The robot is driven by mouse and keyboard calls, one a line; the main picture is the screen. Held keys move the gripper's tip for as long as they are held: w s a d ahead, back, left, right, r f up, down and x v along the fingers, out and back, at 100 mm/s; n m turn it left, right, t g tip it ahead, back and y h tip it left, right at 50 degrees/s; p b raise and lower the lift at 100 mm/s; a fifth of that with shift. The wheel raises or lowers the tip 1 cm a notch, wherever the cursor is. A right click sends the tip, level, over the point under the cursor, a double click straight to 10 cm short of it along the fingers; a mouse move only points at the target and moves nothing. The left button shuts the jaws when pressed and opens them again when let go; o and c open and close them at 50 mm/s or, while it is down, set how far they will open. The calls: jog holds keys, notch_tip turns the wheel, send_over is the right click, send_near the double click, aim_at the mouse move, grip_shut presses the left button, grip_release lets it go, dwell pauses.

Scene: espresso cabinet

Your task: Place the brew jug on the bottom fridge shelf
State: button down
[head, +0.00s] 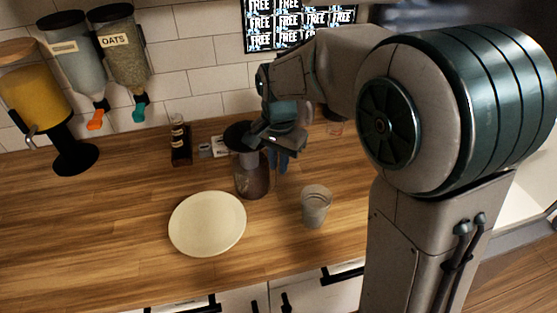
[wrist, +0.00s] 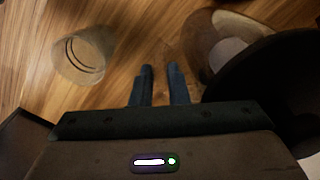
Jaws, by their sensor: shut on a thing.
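The brew jug (head: 252,178), a clear vessel with dark contents and a black lid, is upright at or just above the wooden counter, behind the plate. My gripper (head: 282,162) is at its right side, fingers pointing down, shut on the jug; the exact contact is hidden. In the wrist view the gripper's blue fingers (wrist: 160,85) show close together with a narrow gap. The jug (wrist: 205,45) and its large black lid are to their right there. I cannot make out a fridge shelf.
A clear cup (head: 315,205) stands right of the jug and also shows in the wrist view (wrist: 85,55). A cream plate (head: 207,224) lies in front. A dark bottle (head: 180,142) and dispensers (head: 35,90) stand behind to the left. The left counter is clear.

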jog(key=c, duration=1.4)
grip_release()
notch_tip(320, 180, up, 12)
jog(key=s+d+f+n+t, duration=0.1)
jog(key=s+d+f+n, duration=0.1)
jog(key=s+d, duration=0.5)
jog(key=d, duration=0.3)
jog(key=shift+s+f+n+t+y, duration=0.3)
jog(key=shift+n, duration=0.1)
jog(key=s+d+f+n, duration=0.1)
jog(key=s+f, duration=0.1)
jog(key=s+d+f+n+t, duration=0.1)
jog(key=s+d+f, duration=0.1)
jog(key=s, duration=0.1)
jog(key=s+d+f+n, duration=0.1)
jog(key=s+d+f, duration=0.1)
jog(key=s, duration=0.1)
jog(key=shift+s+d+t, duration=0.1)
jog(key=shift+s+t, duration=0.1)
jog(key=shift+t, duration=0.1)
jog(key=shift+c, duration=1.2)
jog(key=shift+s+d+f, duration=0.1)
jog(key=shift+s, duration=0.05)
jog(key=shift+c, duration=0.4)
